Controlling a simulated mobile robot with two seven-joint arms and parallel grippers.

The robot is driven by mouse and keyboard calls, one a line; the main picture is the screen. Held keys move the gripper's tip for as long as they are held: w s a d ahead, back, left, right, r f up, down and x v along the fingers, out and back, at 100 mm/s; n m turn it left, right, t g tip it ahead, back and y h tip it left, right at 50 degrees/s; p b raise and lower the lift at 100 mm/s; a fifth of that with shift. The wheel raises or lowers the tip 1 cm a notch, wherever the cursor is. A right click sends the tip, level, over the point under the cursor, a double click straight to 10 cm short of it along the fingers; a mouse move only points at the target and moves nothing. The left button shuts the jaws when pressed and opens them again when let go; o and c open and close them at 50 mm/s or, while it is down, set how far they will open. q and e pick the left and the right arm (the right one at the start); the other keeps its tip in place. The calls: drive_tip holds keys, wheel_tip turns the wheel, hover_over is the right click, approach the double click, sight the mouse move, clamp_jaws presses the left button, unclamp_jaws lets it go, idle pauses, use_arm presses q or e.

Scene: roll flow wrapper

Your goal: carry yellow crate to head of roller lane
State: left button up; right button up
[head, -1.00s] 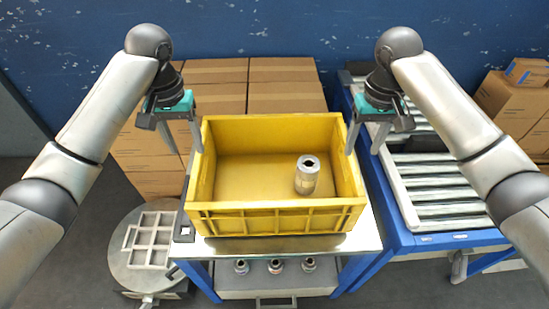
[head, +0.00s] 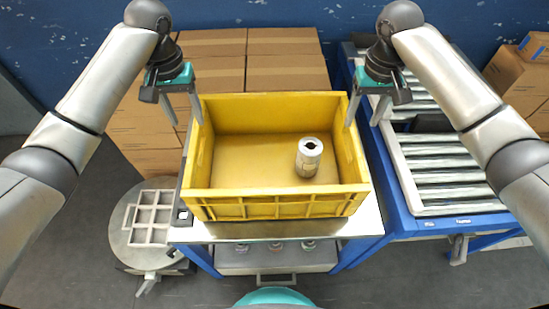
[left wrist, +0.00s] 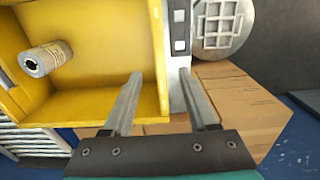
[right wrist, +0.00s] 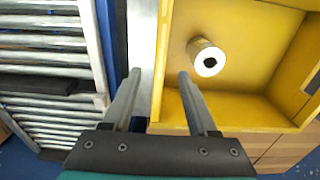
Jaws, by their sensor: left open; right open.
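The yellow crate (head: 275,206) stands upright on a small white-topped table, with one silver cylindrical part (head: 309,160) inside it toward the right. My left gripper (head: 186,112) is open at the crate's left wall, and in the left wrist view its fingers (left wrist: 158,92) lie to either side of that wall. My right gripper (head: 365,112) is open at the crate's right wall, and in the right wrist view its fingers (right wrist: 158,88) straddle that wall. Neither gripper visibly clamps the crate. The roller lane (head: 440,170) in its blue frame is to the right of the table.
Cardboard boxes (head: 285,72) are stacked behind the crate. A round stand (head: 125,252) with a gridded tray (head: 152,217) is at the left. Several small parts (head: 275,246) sit on the shelf below the table. A dark bar (head: 425,122) crosses the roller lane.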

sight(198, 146)
use_arm(q)
wheel_tip(198, 146, down, 12)
drive_tip(key=shift+r, duration=0.1)
use_arm(e)
wheel_tip(198, 146, down, 12)
drive_tip(key=shift+r, duration=0.1)
use_arm(q)
clamp_jaws()
use_arm(e)
clamp_jaws()
use_arm(q)
drive_tip(key=shift+w, duration=0.1)
use_arm(e)
drive_tip(key=shift+w+r, duration=0.1)
idle(0.6)
